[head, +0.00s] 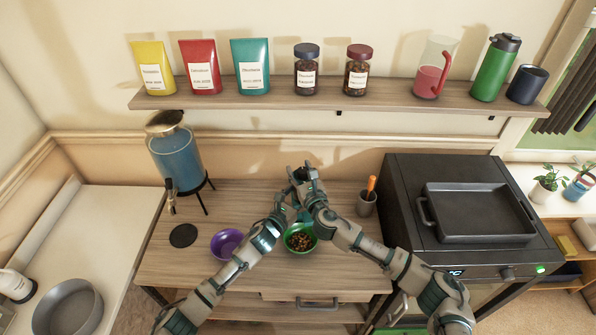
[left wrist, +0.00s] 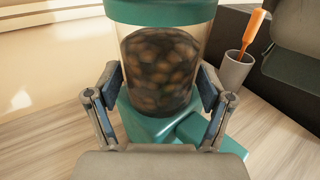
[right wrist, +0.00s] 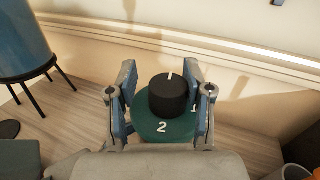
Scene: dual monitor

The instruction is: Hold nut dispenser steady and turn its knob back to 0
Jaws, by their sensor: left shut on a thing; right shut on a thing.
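The nut dispenser (left wrist: 163,70) is a clear jar of brown nuts with a teal lid and base, upright on the table in the left wrist view. My left gripper (left wrist: 160,95) has its fingers on both sides of the jar and is shut on it. The black knob (right wrist: 168,94) sits on the teal lid in the right wrist view. Its white mark points away, toward the wall. A "2" shows on the lid's near side; a "1" at right is partly hidden. My right gripper (right wrist: 163,88) is shut on the knob. In the head view my arms mostly hide the dispenser.
A green bowl (head: 289,249) with nuts stands in front of the dispenser, near my arms. A purple bowl (head: 227,243) and a blue drink dispenser (head: 176,156) are to the left. A grey cup (head: 366,206) and black oven (head: 410,175) are to the right.

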